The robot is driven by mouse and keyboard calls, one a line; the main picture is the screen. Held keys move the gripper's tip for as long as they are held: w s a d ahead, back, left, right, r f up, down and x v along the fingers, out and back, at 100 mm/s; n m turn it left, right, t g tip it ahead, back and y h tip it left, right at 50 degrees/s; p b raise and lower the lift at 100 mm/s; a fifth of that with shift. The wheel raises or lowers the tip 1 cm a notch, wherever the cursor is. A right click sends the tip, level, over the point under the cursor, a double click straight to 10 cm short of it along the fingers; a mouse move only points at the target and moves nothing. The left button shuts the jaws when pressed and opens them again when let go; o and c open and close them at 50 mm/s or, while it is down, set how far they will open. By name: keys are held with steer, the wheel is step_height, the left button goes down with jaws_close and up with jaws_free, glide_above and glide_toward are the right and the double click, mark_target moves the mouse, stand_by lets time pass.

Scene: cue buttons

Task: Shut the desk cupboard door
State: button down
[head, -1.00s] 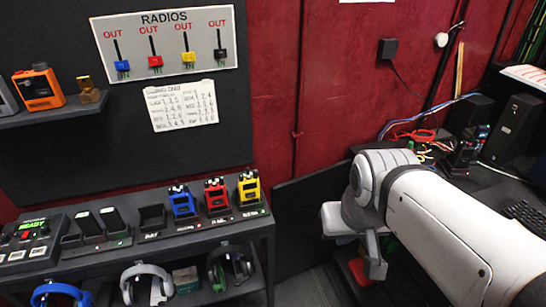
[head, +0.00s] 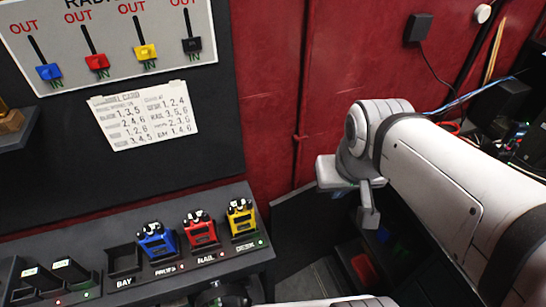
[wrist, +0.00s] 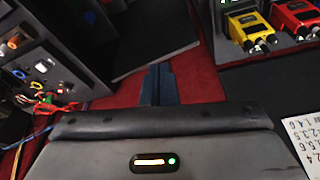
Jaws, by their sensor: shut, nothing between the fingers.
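A dark flat panel (head: 312,207), which looks like the open desk cupboard door, stands out from the red wall beside the desk in the head view. My arm and wrist cover its right part. My gripper (head: 368,221) points down just right of the panel, shut and empty. In the wrist view, the shut fingers (wrist: 159,70) point at a dark panel (wrist: 150,45), likely the same door. I cannot tell whether they touch it. The cupboard opening is mostly hidden behind my arm, with a red item (head: 363,270) low down there.
A shelf with blue (head: 156,240), red (head: 201,231) and yellow (head: 242,219) radios stands left of the panel. A switch board (head: 115,42) and a white card (head: 143,115) hang above. Cables and dark equipment (head: 508,128) sit on the desk at right.

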steer(key=w+a+f+n+y+b, duration=0.1)
steer(key=w+a+f+n+b, duration=0.3)
steer(key=w+f+b, duration=0.65)
steer(key=w+a+f+n+y+b, duration=0.1)
steer(key=w+a+f+b, duration=0.4)
steer(key=w+f+b, duration=0.6)
step_height(320, 180, down, 7)
steer(key=b, duration=0.2)
steer(key=shift+d+f, duration=0.15)
steer(key=shift+f, duration=0.05)
steer(key=shift+s, duration=0.1)
